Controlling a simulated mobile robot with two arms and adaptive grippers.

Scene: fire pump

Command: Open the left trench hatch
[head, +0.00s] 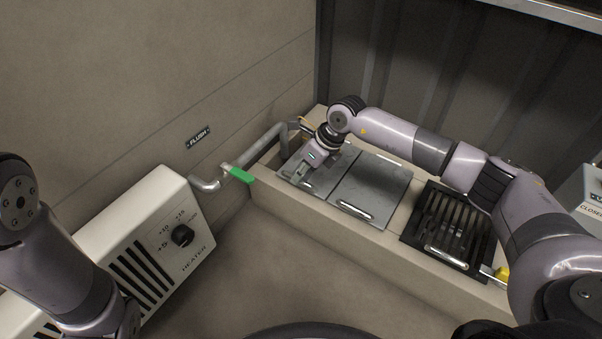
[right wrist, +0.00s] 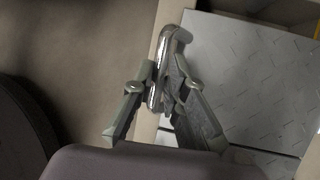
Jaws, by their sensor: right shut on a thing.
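The left trench hatch (head: 324,179) is a grey metal plate at the left end of the trench. It appears to lie flat beside a second grey plate (head: 376,186). My right gripper (head: 298,174) is at the near edge of the left hatch. In the right wrist view, my right gripper (right wrist: 162,85) is shut on a shiny metal bar handle (right wrist: 161,62) at the edge of a patterned plate (right wrist: 250,80). In the head view the gripper hides most of this handle. My left arm shows at the left, but its gripper is out of view.
The second plate has its own handle (head: 355,209). A dark slotted grate (head: 450,222) lies further right, near a yellow knob (head: 501,273). A pipe (head: 240,170) with a green lever (head: 238,174) runs at the left. A white heater (head: 150,240) stands by the wall. The floor in front is clear.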

